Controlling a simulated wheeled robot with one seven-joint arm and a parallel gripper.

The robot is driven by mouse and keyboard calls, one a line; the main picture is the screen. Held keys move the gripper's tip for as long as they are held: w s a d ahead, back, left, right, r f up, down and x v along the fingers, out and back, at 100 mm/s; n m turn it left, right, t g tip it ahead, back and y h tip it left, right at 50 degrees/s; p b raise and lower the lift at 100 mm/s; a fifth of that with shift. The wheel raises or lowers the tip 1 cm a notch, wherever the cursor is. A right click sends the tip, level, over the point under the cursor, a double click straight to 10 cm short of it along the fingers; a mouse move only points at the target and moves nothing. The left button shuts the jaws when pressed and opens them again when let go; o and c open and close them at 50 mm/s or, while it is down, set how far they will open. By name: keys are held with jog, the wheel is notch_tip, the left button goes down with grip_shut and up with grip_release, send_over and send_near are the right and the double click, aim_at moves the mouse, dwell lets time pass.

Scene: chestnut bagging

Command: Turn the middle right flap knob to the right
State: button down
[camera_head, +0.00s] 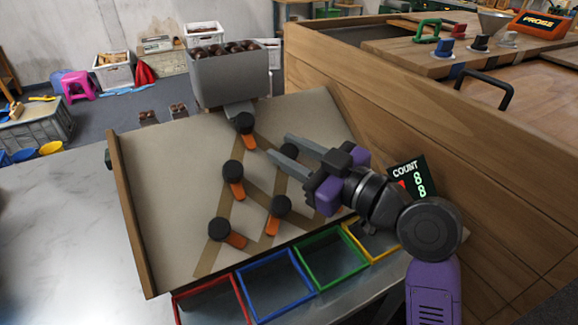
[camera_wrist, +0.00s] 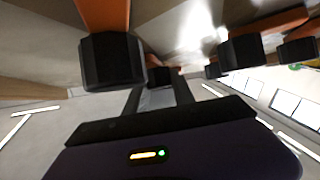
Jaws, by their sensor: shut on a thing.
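The sloping board (camera_head: 165,160) carries several black knobs with orange flaps. In the head view I see the top knob (camera_head: 243,123), the middle left knob (camera_head: 232,169), the lower left knob (camera_head: 219,229) and the lower right knob (camera_head: 280,206). My gripper (camera_head: 277,146) reaches in from the right over the board's upper right part, fingers some way apart. It hides the place of the middle right flap knob there. In the wrist view a black knob (camera_wrist: 162,75) shows between the fingertips; my gripper is shut on it. A larger knob (camera_wrist: 112,62) is close by on the left.
A grey hopper of chestnuts (camera_head: 230,80) stands above the board. Red (camera_head: 208,291), blue (camera_head: 275,284), green (camera_head: 332,258) and yellow (camera_head: 370,243) frames line its lower edge. A wooden cabinet (camera_head: 420,130) and the count display (camera_head: 410,180) are close on the right.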

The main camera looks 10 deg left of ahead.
jog(key=shift+f+n+g+y+b, duration=0.15)
jog(key=shift+n+g+y+b, duration=0.25)
jog(key=shift+n+g+b, duration=0.3)
jog(key=c, duration=1.1)
grip_release()
jog(key=v, duration=0.7)
jog(key=shift+s+d, duration=0.1)
jog(key=shift+d, duration=0.25)
jog(key=shift+d, duration=0.15)
